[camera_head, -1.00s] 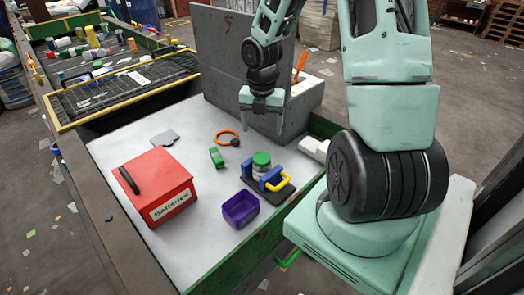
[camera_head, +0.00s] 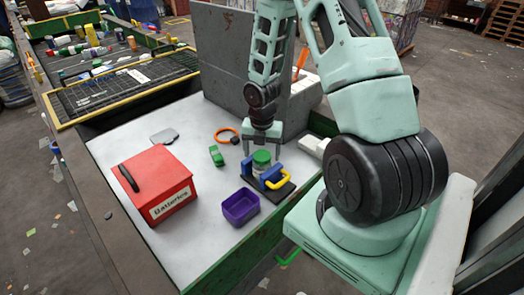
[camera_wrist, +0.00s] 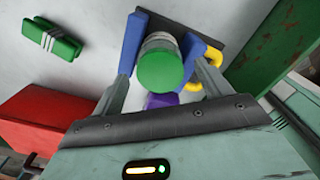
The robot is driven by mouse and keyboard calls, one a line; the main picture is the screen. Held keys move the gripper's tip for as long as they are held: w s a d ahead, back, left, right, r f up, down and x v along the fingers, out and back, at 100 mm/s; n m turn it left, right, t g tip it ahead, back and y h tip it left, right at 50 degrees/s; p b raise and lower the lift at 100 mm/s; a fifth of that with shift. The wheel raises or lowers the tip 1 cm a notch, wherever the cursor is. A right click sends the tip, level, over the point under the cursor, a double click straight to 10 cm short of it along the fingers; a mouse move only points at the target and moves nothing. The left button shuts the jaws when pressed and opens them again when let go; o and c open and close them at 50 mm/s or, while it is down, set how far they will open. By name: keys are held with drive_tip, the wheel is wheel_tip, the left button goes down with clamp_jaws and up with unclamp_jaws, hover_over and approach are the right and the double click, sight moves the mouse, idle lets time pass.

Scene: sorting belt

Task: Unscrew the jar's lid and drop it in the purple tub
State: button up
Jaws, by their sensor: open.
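The jar's green lid (camera_head: 262,156) sits on top of the jar, which stands upright in a blue holder (camera_head: 271,175) with a yellow handle on a dark base. The green lid also shows from above in the wrist view (camera_wrist: 161,68). My gripper (camera_head: 262,150) is open, pointing down just above and behind the lid. In the wrist view its two fingers lie on either side of the lid, nearer the camera, with no contact that I can make out. The purple tub (camera_head: 240,216) stands in front of the jar to the left and looks empty.
A red batteries box (camera_head: 157,190) stands at the left of the white table (camera_head: 200,240). A green item (camera_head: 217,156), an orange ring (camera_head: 225,132) and a grey flat piece (camera_head: 164,136) lie farther back. A grey wall panel (camera_head: 225,75) rises behind.

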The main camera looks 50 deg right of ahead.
drive_tip(key=c, duration=1.1)
drive_tip(key=shift+o, duration=0.2)
drive_tip(key=shift+f, duration=0.1)
drive_tip(key=shift+n+p, duration=0.4)
drive_tip(key=shift+n, duration=0.2)
drive_tip(key=shift+s+n+p, duration=0.1)
drive_tip(key=shift+n+p, duration=0.95)
drive_tip(key=shift+n, duration=0.65)
drive_tip(key=shift+f+n, duration=0.1)
drive_tip(key=shift+n, duration=0.4)
drive_tip(key=shift+p, duration=0.45)
drive_tip(key=shift+n+p, duration=0.6)
drive_tip(key=shift+n, duration=0.6)
drive_tip(key=shift+n+p, duration=0.9)
drive_tip(key=shift+n, duration=0.8)
